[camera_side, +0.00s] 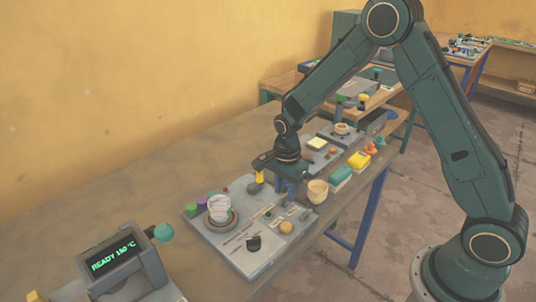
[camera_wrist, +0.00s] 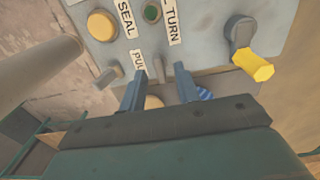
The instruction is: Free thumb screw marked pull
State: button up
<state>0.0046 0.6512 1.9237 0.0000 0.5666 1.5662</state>
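In the wrist view, a label reading "PUL", its end hidden by a finger (camera_wrist: 138,60), lies between two small grey thumb screws. One (camera_wrist: 108,76) is left of the label, outside my left finger. The other (camera_wrist: 163,64) is right of it, below the "TURN" label (camera_wrist: 172,22), just beyond the gap between my fingertips. My gripper (camera_wrist: 160,80) is open, its fingers apart with nothing gripped. In the side view, my gripper (camera_side: 285,186) points down over the far right part of the grey panel (camera_side: 255,262). Contact with the panel cannot be told.
A yellow-handled lever (camera_wrist: 250,62), a yellow button (camera_wrist: 102,25) and a green button (camera_wrist: 152,12) stand near the fingers. A tan cup (camera_side: 317,191) sits beside my gripper. A "READY" display (camera_side: 113,259) is front left.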

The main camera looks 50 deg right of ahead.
jog(key=shift+f, duration=0.5)
grip_shut()
